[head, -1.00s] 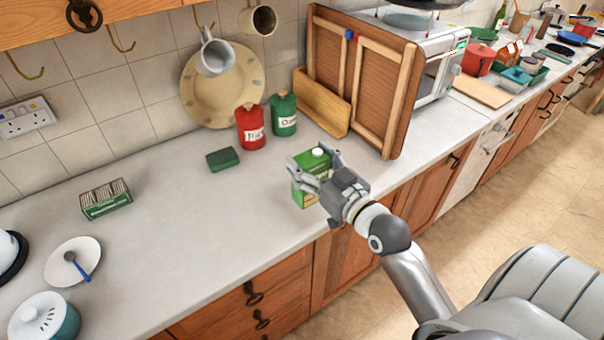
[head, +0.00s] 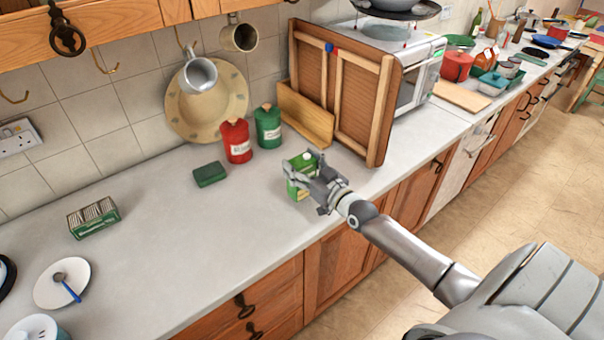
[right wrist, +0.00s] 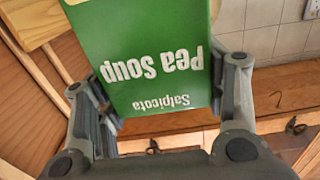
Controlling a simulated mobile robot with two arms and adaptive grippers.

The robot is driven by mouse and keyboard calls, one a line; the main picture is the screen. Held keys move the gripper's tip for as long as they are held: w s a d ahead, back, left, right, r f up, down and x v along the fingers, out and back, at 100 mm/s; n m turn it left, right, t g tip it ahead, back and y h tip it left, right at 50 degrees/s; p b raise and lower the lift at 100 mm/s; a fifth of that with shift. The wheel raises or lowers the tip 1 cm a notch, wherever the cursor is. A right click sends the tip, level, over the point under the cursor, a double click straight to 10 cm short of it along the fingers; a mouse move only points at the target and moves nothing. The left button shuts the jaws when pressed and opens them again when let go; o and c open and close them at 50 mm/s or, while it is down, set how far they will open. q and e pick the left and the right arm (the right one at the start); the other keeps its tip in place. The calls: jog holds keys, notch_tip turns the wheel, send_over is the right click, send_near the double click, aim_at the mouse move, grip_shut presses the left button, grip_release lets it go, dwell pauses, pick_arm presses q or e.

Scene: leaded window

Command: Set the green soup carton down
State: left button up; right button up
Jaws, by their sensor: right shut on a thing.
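The green soup carton (head: 302,166) is held by my right gripper (head: 305,178) above or on the front part of the worktop, before the wooden frame leaning there. In the right wrist view the green carton (right wrist: 150,60) fills the space between the two fingers (right wrist: 160,100), its "Pea Soup" lettering upside down in the picture. The gripper is shut on its sides. The carton looks upright. I cannot tell whether its base touches the worktop. My left gripper is not in view.
The worktop (head: 190,245) is clear left of the carton. A red canister (head: 237,141), a green canister (head: 268,126) and a dark green block (head: 210,174) stand behind it. The wooden frame (head: 340,90) leans close on the right, before a microwave (head: 418,75).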

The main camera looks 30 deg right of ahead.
jog(key=shift+w+d+f, duration=0.15)
jog(key=shift+w+f, duration=0.05)
jog(key=shift+w+d+f, duration=0.1)
jog(key=shift+w+f, duration=0.05)
jog(key=shift+f, duration=1.55)
jog(key=shift+f+b, duration=0.2)
jog(key=shift+b, duration=0.2)
jog(key=o, duration=1.1)
